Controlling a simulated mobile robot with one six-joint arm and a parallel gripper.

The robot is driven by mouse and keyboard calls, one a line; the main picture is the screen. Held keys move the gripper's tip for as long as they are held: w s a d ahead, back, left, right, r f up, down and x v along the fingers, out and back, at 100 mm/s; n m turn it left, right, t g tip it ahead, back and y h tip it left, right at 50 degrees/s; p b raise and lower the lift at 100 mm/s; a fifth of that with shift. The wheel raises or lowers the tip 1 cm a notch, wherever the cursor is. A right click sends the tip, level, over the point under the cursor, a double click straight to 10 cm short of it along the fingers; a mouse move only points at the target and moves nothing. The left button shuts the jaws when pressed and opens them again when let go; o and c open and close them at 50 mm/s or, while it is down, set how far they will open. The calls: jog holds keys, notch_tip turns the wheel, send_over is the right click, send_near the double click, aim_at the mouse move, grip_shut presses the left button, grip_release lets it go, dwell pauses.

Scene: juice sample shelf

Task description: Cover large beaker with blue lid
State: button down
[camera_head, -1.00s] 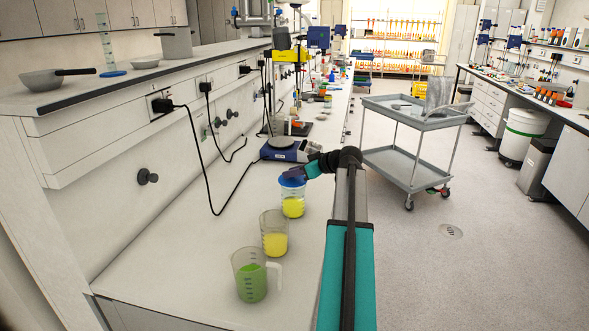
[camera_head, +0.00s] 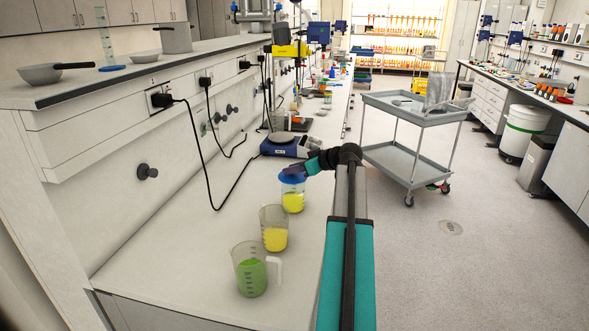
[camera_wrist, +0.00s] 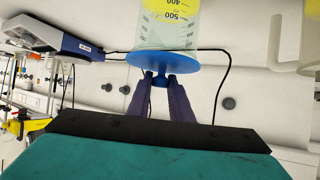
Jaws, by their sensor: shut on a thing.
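A clear beaker with yellow juice (camera_head: 293,201) stands upright on the bench, the farthest of three juice vessels in a row. The blue lid (camera_head: 292,178) is at its top, and my gripper (camera_head: 306,171) is above the lid at its right side. In the wrist view the beaker (camera_wrist: 165,33) appears upside down with its 400 and 500 marks. The lid (camera_wrist: 160,61) spans its rim, and its small knob is between the fingertips of my gripper (camera_wrist: 160,80). The lid looks level with the rim; whether it is fully seated I cannot tell.
A second vessel with yellow juice (camera_head: 274,238) and a handled jug with green juice (camera_head: 249,277) stand nearer on the bench. A blue-white hotplate (camera_head: 285,145) with a black cable is just behind the beaker. The raised shelf (camera_head: 120,80) runs along the left.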

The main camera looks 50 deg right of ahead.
jog(key=shift+f, duration=0.35)
jog(key=c, duration=1.5)
grip_release()
jog(key=shift+s+r, duration=0.1)
jog(key=b+v, duration=0.3)
jog(key=v, duration=1)
jog(key=shift+s+d+r+b, duration=0.15)
jog(key=shift+s+b, duration=0.15)
jog(key=shift+b, duration=0.05)
